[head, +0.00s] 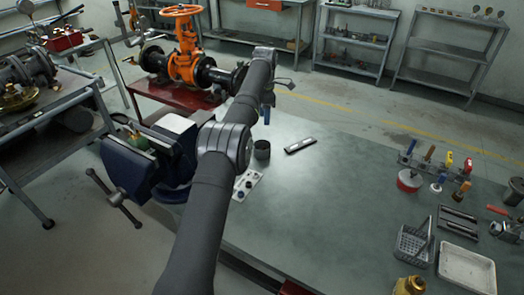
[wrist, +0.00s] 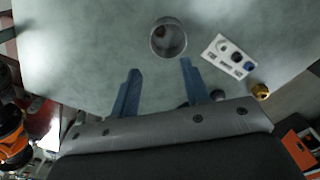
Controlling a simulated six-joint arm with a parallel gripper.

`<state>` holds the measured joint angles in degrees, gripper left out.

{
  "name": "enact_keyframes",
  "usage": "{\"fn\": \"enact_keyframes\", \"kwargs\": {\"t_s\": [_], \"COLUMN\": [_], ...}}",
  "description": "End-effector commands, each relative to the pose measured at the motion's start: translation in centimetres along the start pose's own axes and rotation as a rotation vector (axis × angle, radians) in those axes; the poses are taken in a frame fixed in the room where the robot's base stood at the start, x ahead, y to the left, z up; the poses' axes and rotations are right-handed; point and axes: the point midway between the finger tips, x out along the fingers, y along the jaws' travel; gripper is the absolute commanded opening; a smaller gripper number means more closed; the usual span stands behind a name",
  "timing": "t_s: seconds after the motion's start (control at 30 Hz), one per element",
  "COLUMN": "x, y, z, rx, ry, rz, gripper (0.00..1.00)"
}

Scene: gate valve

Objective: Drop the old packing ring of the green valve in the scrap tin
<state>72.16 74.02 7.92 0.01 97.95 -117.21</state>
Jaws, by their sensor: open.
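The scrap tin appears to be the dark grey cylinder (head: 262,151) standing upright on the bench; its open mouth shows in the wrist view (wrist: 168,39), with a small brownish patch inside that I cannot identify. My gripper (wrist: 160,67) is open, its two blue fingers apart with nothing between them. In the wrist view the tin lies just beyond the fingertips. In the head view my gripper (head: 267,114) is above the bench, behind the tin. The green valve (head: 137,138) is at the blue vise, mostly hidden by its jaws. I cannot make out the old packing ring.
A white card with dark rings (head: 246,186) lies beside the tin; it also shows in the wrist view (wrist: 230,55), near a brass nut (wrist: 260,91). The vise (head: 150,165) stands left. A black strip-like holder (head: 300,145) lies right. The bench middle is clear.

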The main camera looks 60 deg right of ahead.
Motion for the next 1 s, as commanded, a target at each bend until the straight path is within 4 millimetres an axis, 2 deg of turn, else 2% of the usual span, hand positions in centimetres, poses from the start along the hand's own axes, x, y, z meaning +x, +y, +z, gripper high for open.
{"fn": "enact_keyframes", "kwargs": {"t_s": [0.2, 0.6, 0.83, 1.0], "x": [-1.9, -2.2, -0.7, 2.3], "y": [0.0, -0.1, 0.0, -0.1], "z": [0.0, 0.0, 0.0, 0.0], "rx": [0.0, 0.0, 0.0, 0.0], "ry": [0.0, 0.0, 0.002, 0.003], "rz": [0.0, -0.001, -0.003, -0.005], "gripper": [0.42, 0.42, 0.42, 0.42]}}
